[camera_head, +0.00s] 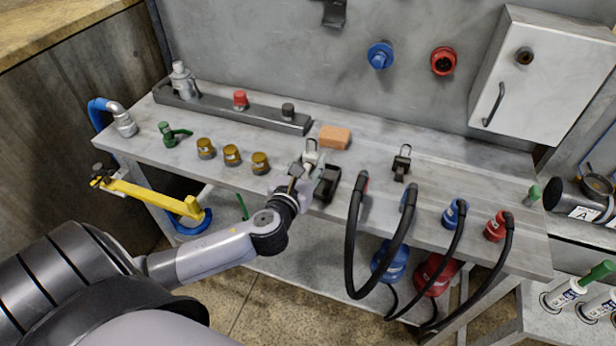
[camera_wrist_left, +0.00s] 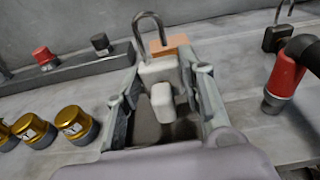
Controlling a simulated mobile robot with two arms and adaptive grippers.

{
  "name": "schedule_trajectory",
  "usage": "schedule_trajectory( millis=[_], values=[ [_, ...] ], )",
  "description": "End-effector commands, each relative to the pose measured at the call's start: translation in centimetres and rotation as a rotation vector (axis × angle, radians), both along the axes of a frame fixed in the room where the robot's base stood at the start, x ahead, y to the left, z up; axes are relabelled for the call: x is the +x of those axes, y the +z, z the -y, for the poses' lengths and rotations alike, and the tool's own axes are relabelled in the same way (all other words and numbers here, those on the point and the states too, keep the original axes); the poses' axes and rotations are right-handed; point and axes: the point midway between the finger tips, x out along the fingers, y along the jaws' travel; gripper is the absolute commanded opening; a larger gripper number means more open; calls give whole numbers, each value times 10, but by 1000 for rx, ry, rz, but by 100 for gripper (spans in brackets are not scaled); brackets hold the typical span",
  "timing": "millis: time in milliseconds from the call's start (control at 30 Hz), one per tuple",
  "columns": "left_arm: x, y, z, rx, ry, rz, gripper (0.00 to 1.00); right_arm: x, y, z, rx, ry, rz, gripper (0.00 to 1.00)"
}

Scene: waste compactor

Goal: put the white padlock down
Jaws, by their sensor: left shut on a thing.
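The white padlock (camera_head: 310,157) is over the grey bench (camera_head: 375,220), near its front middle, with its shackle up. My left gripper (camera_head: 314,176) is shut on it. In the left wrist view the padlock (camera_wrist_left: 160,70) sits between the fingers of the gripper (camera_wrist_left: 163,92), its dark shackle pointing away. The fingers hide its lower part, and I cannot tell whether it touches the bench. My right gripper is not in view.
An orange block (camera_head: 335,137) lies just behind the padlock. A black padlock (camera_head: 401,166) stands to the right. Several brass-coloured caps (camera_head: 232,155) stand to the left. Black hoses with red (camera_head: 496,226) and blue (camera_head: 453,214) connectors stand at the front right.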

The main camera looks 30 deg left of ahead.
Motion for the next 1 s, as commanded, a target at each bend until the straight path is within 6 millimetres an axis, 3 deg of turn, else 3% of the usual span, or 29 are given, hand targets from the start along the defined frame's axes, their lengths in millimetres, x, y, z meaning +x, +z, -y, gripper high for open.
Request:
schedule_trajectory(
  millis=[233, 667, 700, 1000],
  values=[
    [0, -37, 0, 1, 1, -2, 14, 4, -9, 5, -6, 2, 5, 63],
    [0, -43, 0, 1, 0, 0, 14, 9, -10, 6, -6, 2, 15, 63],
    [0, -45, 0, 0, 0, -2, 37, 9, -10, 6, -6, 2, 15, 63],
    [0, -44, 0, 0, 0, -2, 56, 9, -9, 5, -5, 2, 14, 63]
  ],
)
